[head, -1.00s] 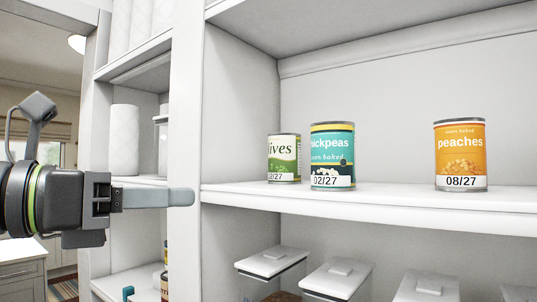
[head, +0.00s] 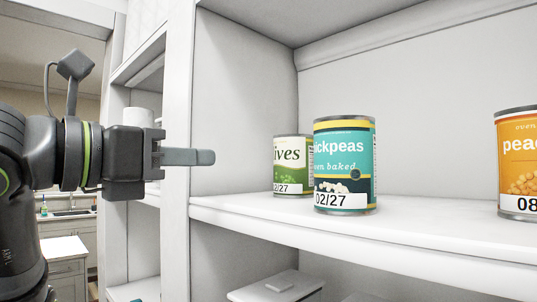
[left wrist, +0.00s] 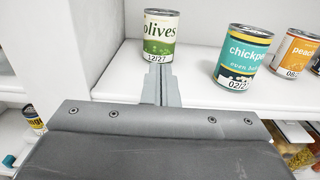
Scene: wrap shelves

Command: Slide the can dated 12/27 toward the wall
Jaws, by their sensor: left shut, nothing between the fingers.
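The can dated 12/27 is the green and white olives can (head: 288,172), upright on the shelf near the left side wall. In the left wrist view the olives can (left wrist: 160,38) shows its full date, straight beyond my fingertips. In the head view its right side is partly hidden by the teal chickpeas can (head: 344,150), dated 02/27. My left gripper (head: 212,157) is shut and empty, in front of the shelf's left upright. In the left wrist view the left gripper (left wrist: 160,68) points at the olives can; contact cannot be told. My right gripper is not in view.
An orange peaches can (head: 519,165) stands at the right on the same shelf (head: 430,222). The side wall (head: 245,100) is left of the olives can. Lidded containers (head: 277,287) sit below. The shelf between chickpeas and peaches is clear.

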